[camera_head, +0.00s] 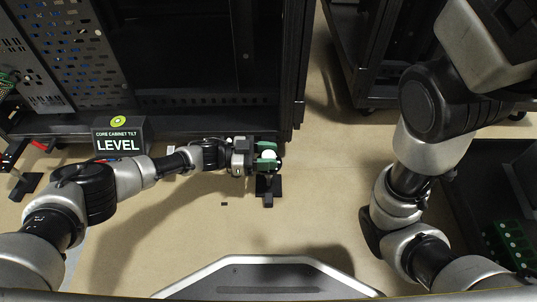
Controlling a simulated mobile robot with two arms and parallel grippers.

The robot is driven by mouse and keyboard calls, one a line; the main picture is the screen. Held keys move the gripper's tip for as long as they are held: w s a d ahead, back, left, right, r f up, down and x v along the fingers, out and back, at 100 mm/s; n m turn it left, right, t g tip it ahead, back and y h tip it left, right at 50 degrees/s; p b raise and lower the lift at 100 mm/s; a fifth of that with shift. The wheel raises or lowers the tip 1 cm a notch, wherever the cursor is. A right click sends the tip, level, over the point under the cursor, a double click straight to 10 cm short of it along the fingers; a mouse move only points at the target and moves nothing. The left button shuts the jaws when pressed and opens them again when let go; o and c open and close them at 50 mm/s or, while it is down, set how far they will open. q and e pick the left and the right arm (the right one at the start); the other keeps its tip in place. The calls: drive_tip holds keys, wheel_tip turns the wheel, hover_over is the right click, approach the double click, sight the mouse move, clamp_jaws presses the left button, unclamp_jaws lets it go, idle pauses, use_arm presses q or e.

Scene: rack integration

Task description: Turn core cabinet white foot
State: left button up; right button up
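The core cabinet (190,122) is a dark rack at the upper left, with a perforated panel inside. My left gripper (268,156) reaches in from the left to the cabinet's front right corner. Its green-padded fingers lie on both sides of a white round piece (268,155), which looks like the white foot. I cannot tell whether the fingers press on it. My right arm stands folded at the right, and its gripper is not in view.
A black bracket-like piece (268,190) is just below my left gripper, and another (25,186) is at the far left. A second rack (370,90) stands at the upper right. A dark bin with green parts (508,238) is at the lower right. The floor between the racks is clear.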

use_arm(q)
drive_tip(key=o, duration=0.3)
drive_tip(key=shift+o, duration=0.2)
drive_tip(key=shift+r+p, duration=0.35)
drive_tip(key=r+p, duration=0.3)
drive_tip(key=d+r+p, duration=0.1)
drive_tip(key=p, duration=0.1)
drive_tip(key=shift+s+r, duration=0.3)
drive_tip(key=shift+r, duration=0.05)
drive_tip(key=s+d+r+p, duration=0.5)
drive_tip(key=d+p, duration=0.2)
drive_tip(key=d, duration=0.2)
drive_tip(key=shift+s+r, duration=0.25)
